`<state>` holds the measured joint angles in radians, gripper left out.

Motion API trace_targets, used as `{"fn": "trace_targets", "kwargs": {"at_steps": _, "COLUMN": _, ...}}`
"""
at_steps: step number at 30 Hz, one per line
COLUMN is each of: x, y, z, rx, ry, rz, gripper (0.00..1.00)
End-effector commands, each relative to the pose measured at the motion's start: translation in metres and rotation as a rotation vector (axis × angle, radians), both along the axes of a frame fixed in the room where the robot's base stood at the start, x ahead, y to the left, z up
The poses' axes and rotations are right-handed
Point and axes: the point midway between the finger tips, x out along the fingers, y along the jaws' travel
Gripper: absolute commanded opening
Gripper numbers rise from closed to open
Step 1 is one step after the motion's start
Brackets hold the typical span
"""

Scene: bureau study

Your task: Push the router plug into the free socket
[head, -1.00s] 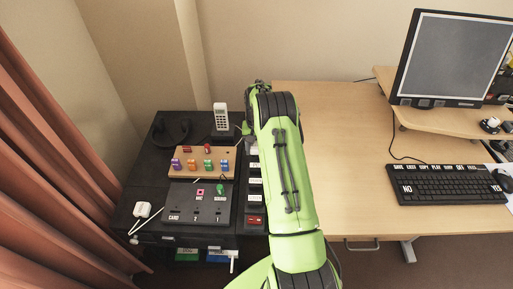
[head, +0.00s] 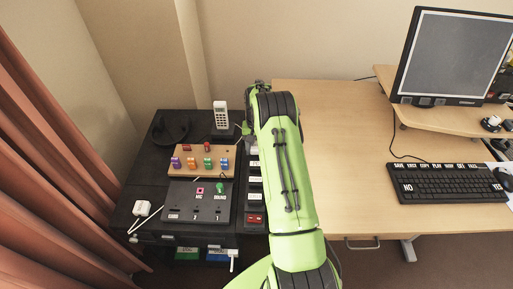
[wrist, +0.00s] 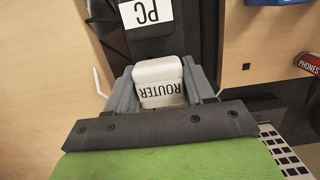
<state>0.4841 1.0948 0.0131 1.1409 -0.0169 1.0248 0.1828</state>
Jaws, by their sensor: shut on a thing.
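The white plug labelled ROUTER (wrist: 160,82) is between the two grey fingers of my gripper (wrist: 163,88) in the wrist view. My gripper is shut on it. A dark power strip (wrist: 172,48) runs beyond the plug, with a block labelled PC (wrist: 145,12) on it. The plug's underside and the socket below it are hidden, so I cannot tell whether its pins are in. In the head view the labelled strip (head: 255,193) lies along the cabinet's right side, and my arm covers its far part and the plug.
A wooden board with coloured pegs (head: 205,161) and a dark switch panel (head: 199,203) sit left of the strip. A phone (head: 221,115) stands behind. A white adapter (head: 142,208) lies at the cabinet's left.

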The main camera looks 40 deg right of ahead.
Motion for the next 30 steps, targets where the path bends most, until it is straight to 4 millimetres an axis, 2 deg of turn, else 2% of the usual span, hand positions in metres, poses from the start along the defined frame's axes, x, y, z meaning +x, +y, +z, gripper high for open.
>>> {"fn": "trace_targets", "kwargs": {"at_steps": 30, "x": 0.0001, "y": 0.0, "z": -0.0085, "rx": 0.0, "ry": 0.0, "rz": 0.0, "gripper": 0.26}}
